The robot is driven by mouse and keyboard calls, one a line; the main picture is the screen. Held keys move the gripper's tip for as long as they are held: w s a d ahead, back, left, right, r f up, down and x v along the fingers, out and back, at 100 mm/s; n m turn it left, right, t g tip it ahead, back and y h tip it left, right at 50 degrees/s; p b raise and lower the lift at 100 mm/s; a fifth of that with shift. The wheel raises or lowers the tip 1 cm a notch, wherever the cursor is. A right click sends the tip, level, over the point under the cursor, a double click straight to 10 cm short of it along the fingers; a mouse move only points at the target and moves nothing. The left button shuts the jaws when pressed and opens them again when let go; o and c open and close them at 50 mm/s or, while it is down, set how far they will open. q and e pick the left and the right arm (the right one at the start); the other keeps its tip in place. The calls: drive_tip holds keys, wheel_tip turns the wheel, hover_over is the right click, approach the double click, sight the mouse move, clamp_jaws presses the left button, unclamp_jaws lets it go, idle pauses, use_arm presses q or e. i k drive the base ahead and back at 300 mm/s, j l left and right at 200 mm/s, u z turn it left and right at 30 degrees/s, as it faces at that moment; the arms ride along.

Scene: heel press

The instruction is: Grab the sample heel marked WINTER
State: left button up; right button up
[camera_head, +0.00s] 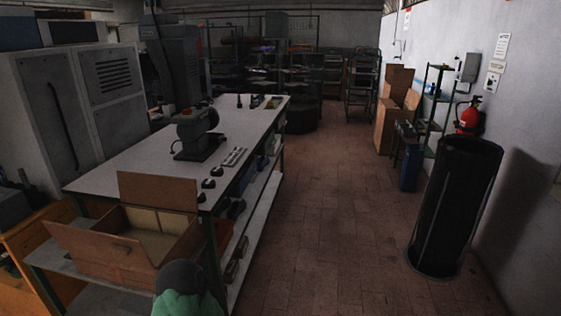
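No label reading WINTER is legible in the head view. Several small dark pieces (208,183) stand along the near right edge of the long white-topped workbench (135,167). A row of small light pieces (233,157) lies further along that edge. More small items (273,102) stand at the bench's far end. They are too small and dark to tell which of them are heels. Neither of my grippers is in view.
A dark machine (197,135) stands on the bench. An open cardboard box (125,250) is at its near end, beside a green and dark rounded thing (187,292). The tiled aisle (335,200) is clear. A tall black bin (455,205) stands at right.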

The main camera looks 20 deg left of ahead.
sight(208, 183)
drive_tip(key=i+u, duration=0.15)
drive_tip(key=i, duration=0.3)
drive_tip(key=i+l+u, duration=0.2)
drive_tip(key=i, duration=0.25)
drive_tip(key=i+l+u, duration=0.15)
drive_tip(key=i, duration=0.3)
drive_tip(key=i+l+u, duration=0.1)
drive_tip(key=u, duration=0.3)
drive_tip(key=i+l+u, duration=0.2)
drive_tip(key=u, duration=0.2)
drive_tip(key=i+l+u, duration=0.25)
drive_tip(key=u, duration=0.2)
drive_tip(key=i+l+u, duration=0.1)
drive_tip(key=l+u, duration=0.15)
drive_tip(key=u, duration=0.15)
drive_tip(key=i+l+u, duration=0.1)
drive_tip(key=l+u, duration=0.3)
drive_tip(key=j, duration=0.1)
